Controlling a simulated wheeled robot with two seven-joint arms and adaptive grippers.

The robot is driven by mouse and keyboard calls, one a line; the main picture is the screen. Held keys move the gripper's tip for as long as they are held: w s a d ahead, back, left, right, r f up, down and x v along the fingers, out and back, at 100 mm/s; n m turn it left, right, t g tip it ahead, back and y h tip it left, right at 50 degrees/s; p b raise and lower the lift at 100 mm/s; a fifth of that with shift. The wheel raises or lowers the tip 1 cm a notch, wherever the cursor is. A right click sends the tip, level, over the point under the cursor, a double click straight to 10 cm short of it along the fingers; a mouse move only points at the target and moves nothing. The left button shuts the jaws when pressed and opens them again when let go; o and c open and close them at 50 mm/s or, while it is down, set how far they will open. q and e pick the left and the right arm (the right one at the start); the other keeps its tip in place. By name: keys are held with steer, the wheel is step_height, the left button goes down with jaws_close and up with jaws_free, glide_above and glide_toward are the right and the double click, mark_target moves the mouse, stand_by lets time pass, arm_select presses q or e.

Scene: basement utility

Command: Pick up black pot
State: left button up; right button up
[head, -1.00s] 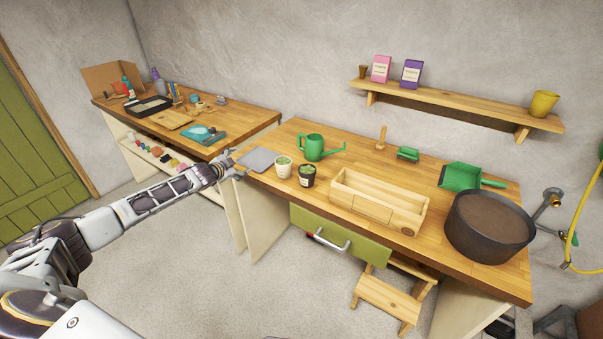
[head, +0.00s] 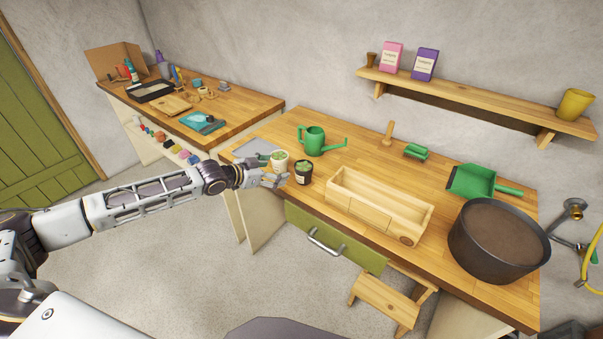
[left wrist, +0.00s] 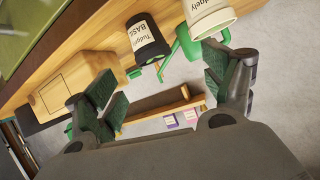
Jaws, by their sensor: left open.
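The small black pot (head: 303,174) holds a green plant and stands on the right-hand workbench, just right of a white pot (head: 279,163). In the left wrist view the black pot (left wrist: 147,42) carries a white label and shows beyond the fingers, nearer the left one; the white pot (left wrist: 208,14) is to its right. My left gripper (head: 274,172) is open at the bench's front edge, in front of the white pot and left of the black pot. It also shows in the left wrist view (left wrist: 170,92) with nothing between its fingers. My right gripper is not in view.
A wooden box (head: 378,208) stands right of the pots, and a green watering can (head: 313,141) stands behind them. A large dark round tub (head: 497,241) is at the bench's right end. A grey sheet (head: 257,149) lies left of the pots.

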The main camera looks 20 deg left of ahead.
mark_target(296, 170)
arm_select(q)
steer(key=shift+s+d+n, duration=0.3)
steer(key=shift+d+n, duration=0.15)
steer(key=shift+n, duration=0.25)
steer(key=shift+w, duration=0.1)
steer(key=shift+w+f, duration=0.1)
steer(key=shift+x, duration=2.3)
steer(key=shift+p+x, duration=0.3)
steer(key=shift+x, duration=1.45)
steer(key=shift+d+f, duration=0.1)
steer(key=shift+d, duration=0.15)
steer(key=shift+w+f, duration=0.1)
